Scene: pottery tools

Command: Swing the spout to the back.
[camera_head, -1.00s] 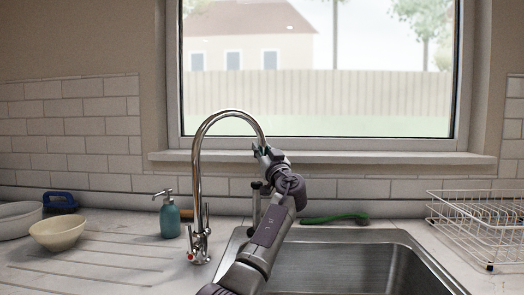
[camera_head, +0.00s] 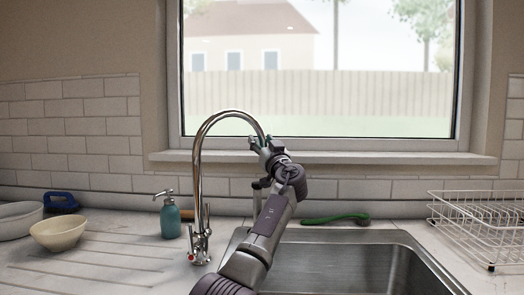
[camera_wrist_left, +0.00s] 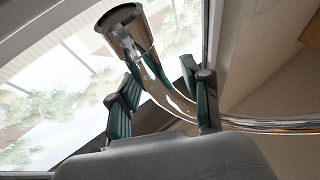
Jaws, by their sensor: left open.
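The chrome faucet (camera_head: 198,165) stands at the left rim of the sink. Its tall spout arches up and over to the right, with its end pointing down over the sink side. My left gripper (camera_head: 262,141) is at the spout's end. In the left wrist view, the open fingers of the left gripper (camera_wrist_left: 163,80) are on either side of the spout tube (camera_wrist_left: 150,75), and the spout's open mouth (camera_wrist_left: 122,18) shows beyond them. I cannot tell whether a finger touches the tube. My right gripper is not in view.
The steel sink (camera_head: 345,268) lies to the right, with a wire rack (camera_head: 480,220) beyond it. A teal soap bottle (camera_head: 170,218) and a cream bowl (camera_head: 60,235) stand left of the faucet. A green brush (camera_head: 335,218) lies behind the sink. The window sill (camera_head: 380,158) runs behind.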

